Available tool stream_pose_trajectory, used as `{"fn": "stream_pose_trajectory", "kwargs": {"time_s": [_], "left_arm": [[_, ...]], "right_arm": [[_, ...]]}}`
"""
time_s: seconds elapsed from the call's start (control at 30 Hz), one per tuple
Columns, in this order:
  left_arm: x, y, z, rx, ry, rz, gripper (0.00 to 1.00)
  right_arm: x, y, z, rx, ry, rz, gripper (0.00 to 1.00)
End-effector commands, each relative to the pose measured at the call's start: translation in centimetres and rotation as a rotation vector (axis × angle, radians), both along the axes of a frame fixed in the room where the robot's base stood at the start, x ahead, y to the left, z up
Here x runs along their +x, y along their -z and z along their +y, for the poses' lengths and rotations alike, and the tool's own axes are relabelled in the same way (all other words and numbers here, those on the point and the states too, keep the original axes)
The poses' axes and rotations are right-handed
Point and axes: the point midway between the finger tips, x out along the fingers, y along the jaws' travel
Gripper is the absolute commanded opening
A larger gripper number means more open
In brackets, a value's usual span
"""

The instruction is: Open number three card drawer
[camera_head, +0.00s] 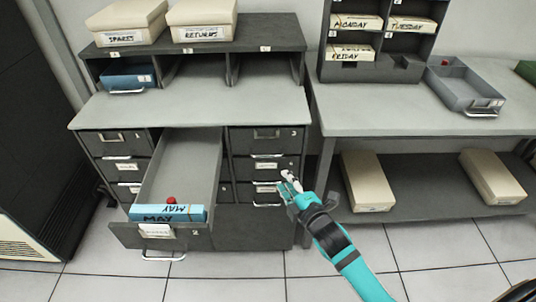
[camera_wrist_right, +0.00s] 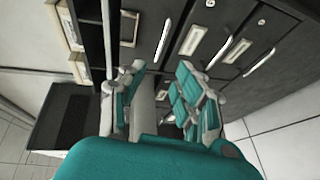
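The dark grey card cabinet (camera_head: 190,108) has columns of drawers at left and right. The drawer marked 3 (camera_head: 267,140) is at the top of the right column and is shut; its handle is in view. The wide middle drawer marked 2 (camera_head: 185,237) is pulled far out. My right gripper (camera_head: 287,183) is in front of the lower right drawers, below drawer 3. In the right wrist view its fingers (camera_wrist_right: 158,95) are apart with nothing between them, and drawer handles (camera_wrist_right: 193,38) show beyond. I cannot tell if it touches the cabinet. My left gripper is not in view.
A blue MAY card pack (camera_head: 168,213) with a red knob lies in the open drawer, which juts out left of my right gripper. A table (camera_head: 400,118) at right bears a grey tray (camera_head: 465,85) and a card rack (camera_head: 375,70). Floor in front is clear.

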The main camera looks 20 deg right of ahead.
Motion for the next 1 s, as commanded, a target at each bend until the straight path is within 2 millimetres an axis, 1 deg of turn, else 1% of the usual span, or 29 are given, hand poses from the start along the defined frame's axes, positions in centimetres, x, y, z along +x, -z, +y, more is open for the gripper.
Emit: {"fn": "stream_pose_trajectory", "kwargs": {"time_s": [0.03, 0.17, 0.27, 0.4, 0.5, 0.6, 0.7, 0.8, 1.0], "left_arm": [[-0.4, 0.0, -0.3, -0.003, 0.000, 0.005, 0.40], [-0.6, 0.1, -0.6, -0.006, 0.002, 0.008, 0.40], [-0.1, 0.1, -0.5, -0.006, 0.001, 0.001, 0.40], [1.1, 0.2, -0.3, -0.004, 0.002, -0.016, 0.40], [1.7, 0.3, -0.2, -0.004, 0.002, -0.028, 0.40], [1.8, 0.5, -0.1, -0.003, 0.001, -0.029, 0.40], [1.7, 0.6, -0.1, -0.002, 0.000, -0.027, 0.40], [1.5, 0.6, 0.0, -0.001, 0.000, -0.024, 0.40], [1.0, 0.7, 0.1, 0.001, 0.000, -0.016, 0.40]], "right_arm": [[1.2, 0.1, 0.2, 0.002, 0.001, -0.003, 0.33], [4.0, 0.6, 0.5, 0.003, 0.002, -0.002, 0.33], [6.2, 1.0, 0.8, 0.004, 0.001, -0.002, 0.33], [9.1, 1.6, 1.2, 0.004, 0.001, -0.002, 0.33], [11.0, 2.0, 1.4, 0.005, 0.001, 0.001, 0.33], [12.5, 2.3, 1.5, 0.003, 0.001, -0.001, 0.33], [13.5, 2.5, 1.7, 0.005, 0.001, 0.002, 0.33], [14.1, 2.6, 1.8, 0.005, 0.000, 0.002, 0.33], [14.4, 2.6, 1.8, 0.004, 0.000, 0.000, 0.33]]}}
